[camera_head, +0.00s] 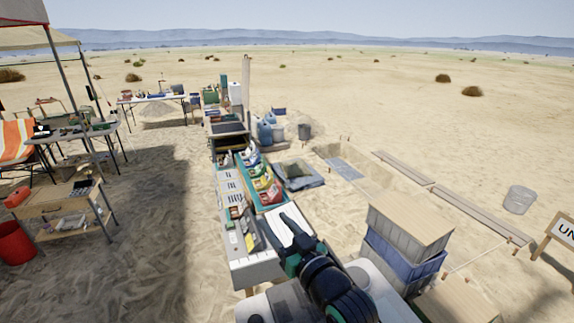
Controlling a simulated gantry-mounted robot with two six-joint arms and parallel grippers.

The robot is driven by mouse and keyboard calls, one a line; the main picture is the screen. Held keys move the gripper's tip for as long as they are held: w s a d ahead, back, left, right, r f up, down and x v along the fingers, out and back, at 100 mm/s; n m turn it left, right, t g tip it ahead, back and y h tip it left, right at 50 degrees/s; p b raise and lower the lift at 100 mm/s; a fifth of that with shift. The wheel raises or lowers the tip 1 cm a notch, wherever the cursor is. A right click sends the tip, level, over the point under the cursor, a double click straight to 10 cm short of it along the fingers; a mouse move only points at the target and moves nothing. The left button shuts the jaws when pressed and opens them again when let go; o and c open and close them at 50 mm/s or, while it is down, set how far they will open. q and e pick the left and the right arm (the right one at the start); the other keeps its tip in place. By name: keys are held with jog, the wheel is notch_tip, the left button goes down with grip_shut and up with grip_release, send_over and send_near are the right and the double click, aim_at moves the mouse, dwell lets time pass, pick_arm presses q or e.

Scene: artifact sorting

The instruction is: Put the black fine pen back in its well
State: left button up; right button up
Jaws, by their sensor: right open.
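My right gripper (299,240) is at the near end of the long work table, over a white sheet or panel (279,229). Its arm comes in from the bottom centre and partly covers the table there. The gripper is open; nothing can be made out between its fingers. I cannot pick out the black fine pen or its well at this size. A pale tray with dark slots (229,185) runs along the table's left side. My left gripper is not in view.
A teal bin row (273,207) holds several coloured packets. Stacked grey and blue crates (408,244) with a wooden top stand right of my arm. A wooden side table (62,193) and red bucket (16,243) are at left. Open sand lies between.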

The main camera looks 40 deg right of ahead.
jog(key=s+a+r+n+t+y+p, duration=0.1)
jog(key=s+a+r+t+y+p, duration=0.25)
jog(key=r, duration=0.95)
jog(key=s+a+r+n+t+p, duration=0.1)
jog(key=s+a+r+t+p, duration=0.2)
jog(key=s+r, duration=0.7)
jog(key=s+a+r+n+t+y+p, duration=0.25)
jog(key=a+r, duration=0.25)
jog(key=r, duration=1.1)
notch_tip(320, 180, down, 52)
jog(key=b, duration=5.2)
jog(key=shift+r+m+t+h, duration=0.2)
jog(key=shift+m+t+h, duration=0.1)
jog(key=shift+m+h, duration=0.15)
jog(key=shift+s, duration=0.1)
